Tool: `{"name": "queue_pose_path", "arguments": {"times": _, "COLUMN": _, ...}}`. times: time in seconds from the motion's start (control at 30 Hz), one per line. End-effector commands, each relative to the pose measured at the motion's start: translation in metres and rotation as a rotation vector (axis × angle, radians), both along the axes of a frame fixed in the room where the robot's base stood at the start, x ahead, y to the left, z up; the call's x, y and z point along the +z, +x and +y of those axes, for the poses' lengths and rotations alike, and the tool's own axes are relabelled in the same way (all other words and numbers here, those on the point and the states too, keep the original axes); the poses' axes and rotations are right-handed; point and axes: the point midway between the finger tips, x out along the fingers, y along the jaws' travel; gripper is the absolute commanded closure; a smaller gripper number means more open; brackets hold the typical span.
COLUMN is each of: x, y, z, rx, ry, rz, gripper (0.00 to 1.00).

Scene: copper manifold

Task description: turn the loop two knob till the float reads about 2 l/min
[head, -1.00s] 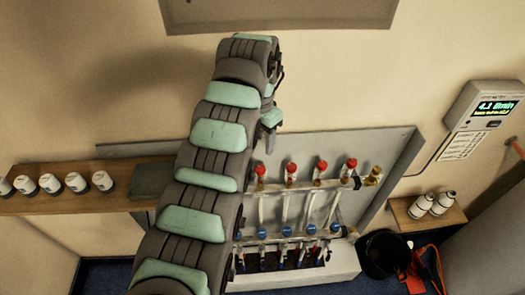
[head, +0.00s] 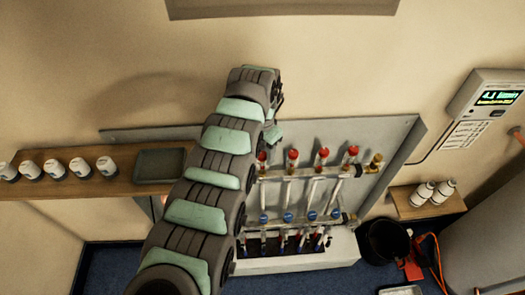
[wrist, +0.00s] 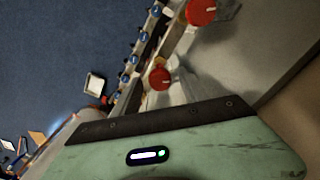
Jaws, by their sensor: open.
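The copper manifold hangs on a grey back plate (head: 395,140) in the head view. Several red knobs top its upper bar, among them one (head: 294,153) left of the middle and a leftmost one (head: 262,155) partly hidden by my arm. I cannot tell which is loop two, and the floats are too small to read. My gripper (head: 274,133) is open, just above the leftmost visible red knob. In the wrist view, one red knob (wrist: 160,78) lies just beyond my gripper's green body, another (wrist: 201,12) farther up. Nothing shows between the jaws; the fingertips are hard to make out.
A wall display (head: 496,98) at right shows what looks like 4.1 l/min. Several blue knobs (head: 287,217) line the lower bar. A wooden shelf (head: 90,188) with bottles and a grey tray (head: 160,165) is at left. A black bucket (head: 385,245) stands lower right.

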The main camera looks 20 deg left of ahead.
Motion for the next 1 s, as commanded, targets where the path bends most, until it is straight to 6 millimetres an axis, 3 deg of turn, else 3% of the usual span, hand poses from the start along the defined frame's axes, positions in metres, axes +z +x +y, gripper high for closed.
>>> {"name": "queue_pose_path", "arguments": {"times": 0.1, "x": 0.0003, "y": 0.0001, "z": 0.0000, "rx": 0.000, "ry": 0.000, "rz": 0.000, "gripper": 0.49}}
{"name": "queue_pose_path", "arguments": {"times": 0.7, "x": 0.0005, "y": 0.0000, "z": -0.0001, "rx": 0.000, "ry": 0.000, "rz": 0.000, "gripper": 0.98}}
{"name": "queue_pose_path", "arguments": {"times": 1.0, "x": 0.0008, "y": -0.0001, "z": -0.0002, "rx": 0.007, "ry": 0.000, "rz": 0.000, "gripper": 1.00}}
